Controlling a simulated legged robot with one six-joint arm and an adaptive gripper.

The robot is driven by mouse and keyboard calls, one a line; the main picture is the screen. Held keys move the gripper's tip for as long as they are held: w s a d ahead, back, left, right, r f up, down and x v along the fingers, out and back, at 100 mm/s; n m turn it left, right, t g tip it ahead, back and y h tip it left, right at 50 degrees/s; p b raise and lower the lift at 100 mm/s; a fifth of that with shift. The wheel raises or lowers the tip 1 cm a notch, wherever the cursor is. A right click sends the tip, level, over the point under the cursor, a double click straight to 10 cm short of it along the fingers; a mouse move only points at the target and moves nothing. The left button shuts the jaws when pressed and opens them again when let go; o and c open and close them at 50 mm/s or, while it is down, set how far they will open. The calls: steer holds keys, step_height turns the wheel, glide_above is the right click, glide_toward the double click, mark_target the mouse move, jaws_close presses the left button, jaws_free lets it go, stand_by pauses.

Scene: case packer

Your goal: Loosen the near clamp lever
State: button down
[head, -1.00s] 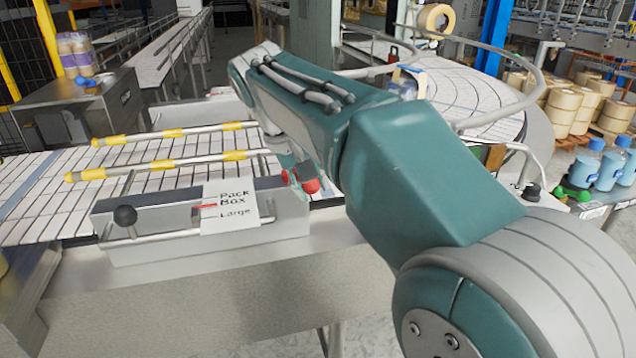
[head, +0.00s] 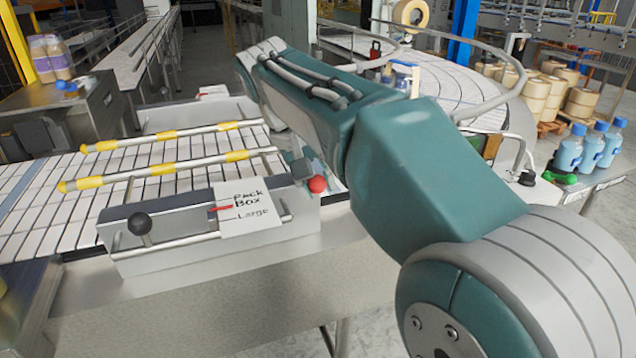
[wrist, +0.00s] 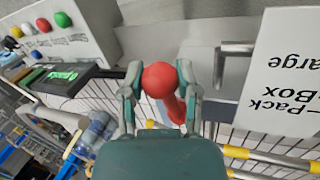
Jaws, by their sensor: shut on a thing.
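The near clamp lever has a red ball knob (head: 317,184) at the right end of the grey rail block (head: 270,236). In the wrist view, the red knob (wrist: 159,80) sits between the two fingers of my gripper (wrist: 160,72), with its red stem (wrist: 174,108) running down to the right. The fingers are shut on the knob from both sides. In the head view, my gripper (head: 303,169) shows only partly, beside the knob and behind my arm. The lever's pivot is hidden.
A "Pack Box Large" card (head: 247,207) and a black knob (head: 139,223) are on the block. Yellow-banded guide rails (head: 155,172) cross the conveyor behind. The wrist view shows a button panel (wrist: 50,32) and a green-lit display (wrist: 60,76). Blue-capped bottles (head: 590,150) stand far right.

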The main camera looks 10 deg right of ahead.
steer(key=shift+c, duration=1.6)
jaws_free()
steer(key=shift+a, duration=0.25)
steer(key=shift+r, duration=0.3)
steer(key=v, duration=0.6)
steer(key=shift+a+r, duration=0.3)
steer(key=shift+r, duration=0.05)
steer(key=shift+w, duration=0.1)
